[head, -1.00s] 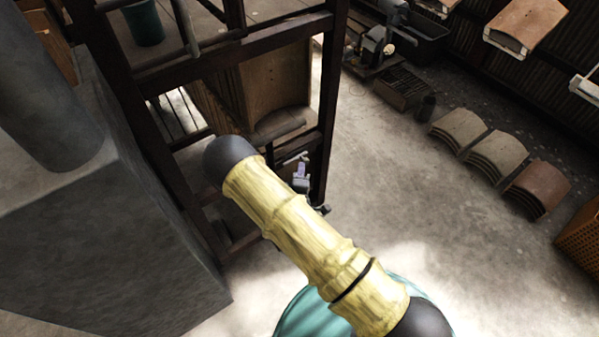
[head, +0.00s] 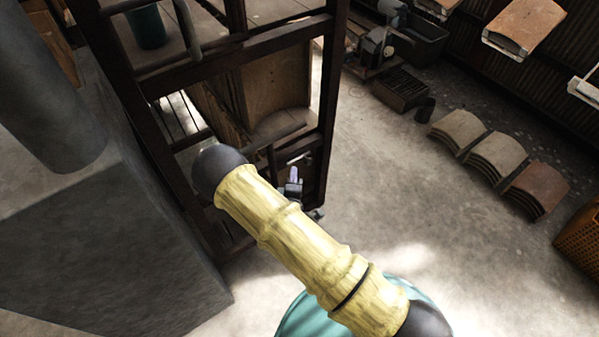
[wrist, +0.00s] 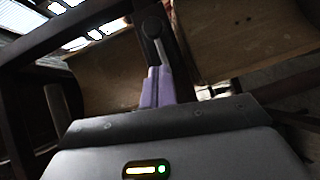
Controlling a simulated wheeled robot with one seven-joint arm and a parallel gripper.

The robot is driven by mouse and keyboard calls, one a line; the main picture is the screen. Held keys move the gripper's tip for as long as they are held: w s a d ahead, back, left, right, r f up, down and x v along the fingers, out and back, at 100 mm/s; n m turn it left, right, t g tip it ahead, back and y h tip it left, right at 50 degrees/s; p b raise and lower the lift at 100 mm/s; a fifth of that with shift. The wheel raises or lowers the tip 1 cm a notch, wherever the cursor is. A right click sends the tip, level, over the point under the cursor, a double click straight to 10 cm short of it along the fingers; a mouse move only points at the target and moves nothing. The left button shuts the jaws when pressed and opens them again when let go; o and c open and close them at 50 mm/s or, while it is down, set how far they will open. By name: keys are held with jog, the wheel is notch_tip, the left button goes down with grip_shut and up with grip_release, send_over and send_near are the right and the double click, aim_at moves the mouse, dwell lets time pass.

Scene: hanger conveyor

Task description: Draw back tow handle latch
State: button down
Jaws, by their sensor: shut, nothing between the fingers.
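My gripper (wrist: 158,72) has its purple fingers together in the wrist view, with nothing held between them. A dark lever with a rounded end (wrist: 153,27), which looks like the latch, stands just beyond the fingertips; I cannot tell whether they touch. In the head view my gripper (head: 294,173) is small, beside the lower part of the dark frame, partly behind my arm. A dark curved bar (head: 281,130), perhaps the tow handle, runs above it. A grey rounded bar (wrist: 57,112) shows at left in the wrist view.
The dark rack frame (head: 325,110) holds curved wooden boards (head: 275,80) close to the gripper. A large grey block (head: 105,220) stands at left. Stacks of curved tiles (head: 495,157) lie on the right. The concrete floor (head: 400,195) between is clear.

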jog(key=s+r, duration=0.1)
jog(key=s, duration=0.9)
jog(key=shift+d, duration=0.1)
jog(key=w+d+r+m+g, duration=0.4)
jog(key=d+r+m+g, duration=0.4)
jog(key=m+g, duration=0.3)
jog(key=s+d+r+m+g, duration=0.3)
jog(key=s+d+r+m, duration=0.3)
jog(key=s+d+r, duration=0.6)
jog(key=w+p+v, duration=0.2)
jog(key=p+v, duration=0.7)
jog(key=p, duration=0.1)
jog(key=w+r+p+v, duration=0.1)
jog(key=w+p+v, duration=0.1)
jog(key=p+v, duration=0.8)
jog(key=shift+w+r, duration=0.25)
jog(key=shift+w, duration=0.25)
